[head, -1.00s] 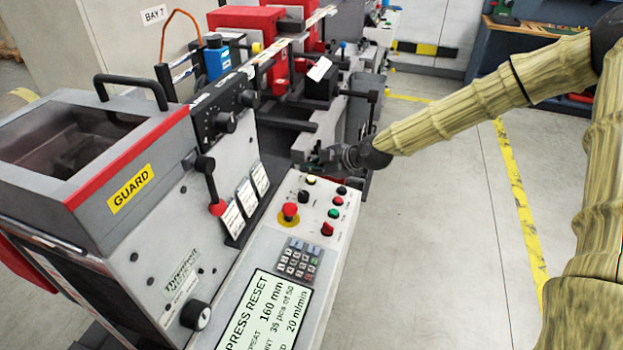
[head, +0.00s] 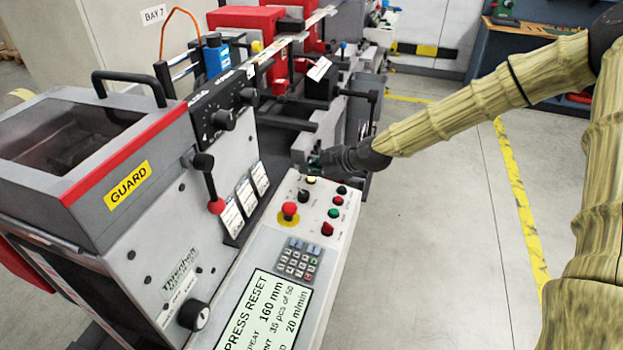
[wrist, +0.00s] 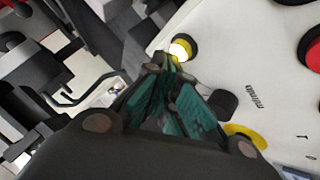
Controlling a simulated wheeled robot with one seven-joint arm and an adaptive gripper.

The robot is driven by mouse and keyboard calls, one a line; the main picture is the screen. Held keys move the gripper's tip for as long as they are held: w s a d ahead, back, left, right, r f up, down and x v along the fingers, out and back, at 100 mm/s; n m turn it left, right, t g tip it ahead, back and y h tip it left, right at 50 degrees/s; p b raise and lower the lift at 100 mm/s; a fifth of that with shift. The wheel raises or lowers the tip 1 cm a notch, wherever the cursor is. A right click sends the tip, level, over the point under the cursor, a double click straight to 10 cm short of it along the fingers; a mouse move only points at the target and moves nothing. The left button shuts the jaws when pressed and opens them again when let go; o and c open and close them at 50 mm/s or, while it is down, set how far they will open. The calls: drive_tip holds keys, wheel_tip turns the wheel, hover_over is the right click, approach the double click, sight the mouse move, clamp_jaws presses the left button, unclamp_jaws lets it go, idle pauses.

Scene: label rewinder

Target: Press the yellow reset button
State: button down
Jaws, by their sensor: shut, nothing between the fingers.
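The yellow reset button (wrist: 181,50) shows in the wrist view with a bright, lit-looking cap in a yellow ring on the pale control panel. In the head view the yellow button (head: 311,180) is small at the panel's far end, partly hidden by my gripper. My gripper (wrist: 172,62) is shut and empty, its green-lined fingers pointing toward the button. The fingertips appear very close to the button's near edge; I cannot tell whether they touch it. In the head view my gripper (head: 313,164) is just above the panel's far end.
A red emergency-stop knob (head: 289,209) on a yellow base, a black selector (head: 303,195) and red, green and black controls share the panel. A keypad (head: 298,258) and a screen reading "PRESS RESET" (head: 262,310) are nearer. The guard (head: 128,185) stands left; open floor lies right.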

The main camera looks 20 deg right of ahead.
drive_tip(key=shift+f+b, duration=0.45)
drive_tip(key=shift+f, duration=0.05)
idle(0.7)
drive_tip(key=shift+r, duration=0.15)
drive_tip(key=shift+r+p, duration=0.45)
drive_tip(key=shift+r, duration=0.3)
drive_tip(key=shift+d, duration=0.1)
drive_tip(key=shift+s+d+r+p, duration=0.15)
drive_tip(key=shift+r+p, duration=0.5)
drive_tip(key=shift+r, duration=0.6)
drive_tip(key=shift+s+d+r+p, duration=0.15)
drive_tip(key=shift+r+p, duration=0.5)
drive_tip(key=shift+r, duration=0.6)
